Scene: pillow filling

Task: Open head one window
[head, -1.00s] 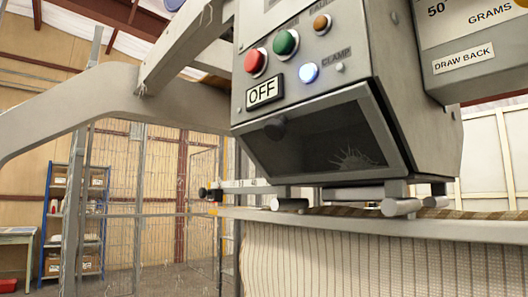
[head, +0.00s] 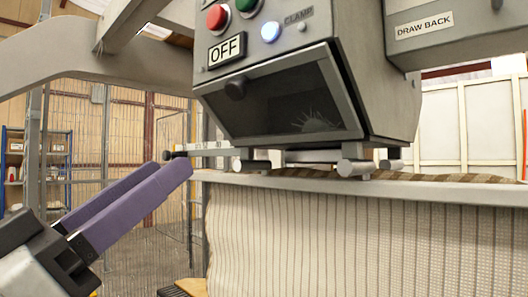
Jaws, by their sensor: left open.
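The head one window (head: 285,99) is a dark, slanted glass panel in a grey frame on the front of the grey machine head (head: 362,60). It looks shut, and a pale feathery shape shows faintly behind the glass. A dark round knob (head: 235,88) sits at its upper left. My left gripper (head: 170,180) comes in from the lower left with two purple fingers, apart and empty. Its fingertips are left of and below the window, touching nothing that I can see. My right gripper is not in view.
An OFF label (head: 227,48), a red button (head: 217,17) and a lit white button (head: 270,32) sit above the window. Clamp rollers (head: 356,168) and a pale rail (head: 440,190) with striped fabric (head: 350,245) lie below. Blue shelving (head: 40,165) stands far left.

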